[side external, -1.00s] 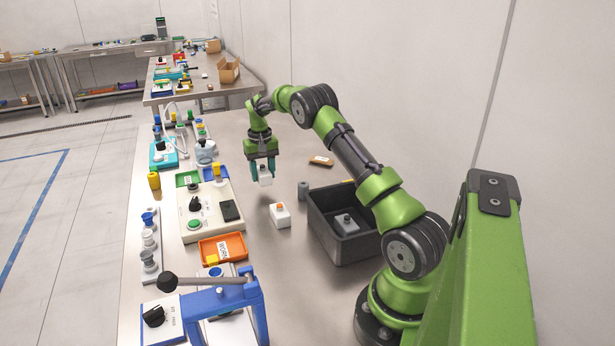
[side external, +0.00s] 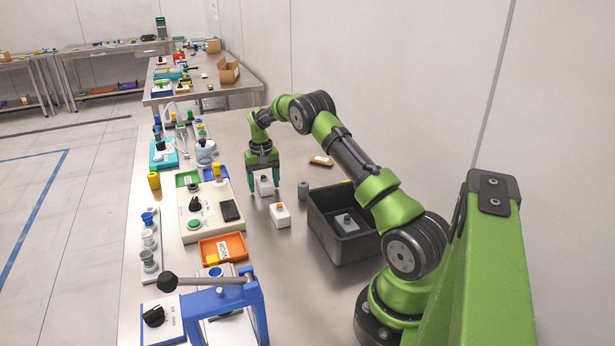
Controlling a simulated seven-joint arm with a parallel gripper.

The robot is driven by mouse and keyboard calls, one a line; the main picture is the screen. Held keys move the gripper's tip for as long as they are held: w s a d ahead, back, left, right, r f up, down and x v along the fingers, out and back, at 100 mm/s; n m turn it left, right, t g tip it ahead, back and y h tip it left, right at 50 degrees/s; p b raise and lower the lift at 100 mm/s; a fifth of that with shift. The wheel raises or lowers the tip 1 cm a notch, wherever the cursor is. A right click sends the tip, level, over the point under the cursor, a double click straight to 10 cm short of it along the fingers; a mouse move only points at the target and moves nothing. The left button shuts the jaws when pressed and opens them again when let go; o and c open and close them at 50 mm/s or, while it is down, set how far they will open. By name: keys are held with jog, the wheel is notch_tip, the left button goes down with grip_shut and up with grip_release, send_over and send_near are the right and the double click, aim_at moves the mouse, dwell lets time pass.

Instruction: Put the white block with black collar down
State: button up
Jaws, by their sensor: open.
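The white block with black collar (side external: 265,187) is between the fingers of my gripper (side external: 264,190), low at the steel table's surface. It looks upright and appears to rest on the table. My gripper points down with its teal fingers on either side of the block. The jaws are open around it. The block's collar is partly hidden under the gripper body.
A white block with an orange top (side external: 280,214) stands just in front. A grey cylinder (side external: 303,190) and a dark bin (side external: 345,250) holding a grey block are to the right. A control panel (side external: 208,212) is left. An orange tray (side external: 222,248) lies nearer.

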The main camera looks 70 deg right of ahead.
aim_at(263, 177)
notch_tip(263, 177, up, 12)
jog(key=s+a+r+n+t, duration=0.1)
jog(key=s+a+r+t, duration=0.15)
jog(key=a+r, duration=0.6)
jog(key=s+a+r+n+t, duration=0.1)
jog(key=s+a+r, duration=0.2)
jog(key=a+r, duration=0.55)
jog(key=s+a+f+n+t+y, duration=0.1)
jog(key=s+a+f+t, duration=0.1)
jog(key=s+a, duration=0.7)
jog(key=s+a+f+n+t+y, duration=0.1)
jog(key=s+a+f+n, duration=0.1)
jog(key=s+a, duration=0.7)
jog(key=shift+a+f+t, duration=0.25)
jog(key=shift+f+t, duration=0.1)
jog(key=shift+f, duration=0.25)
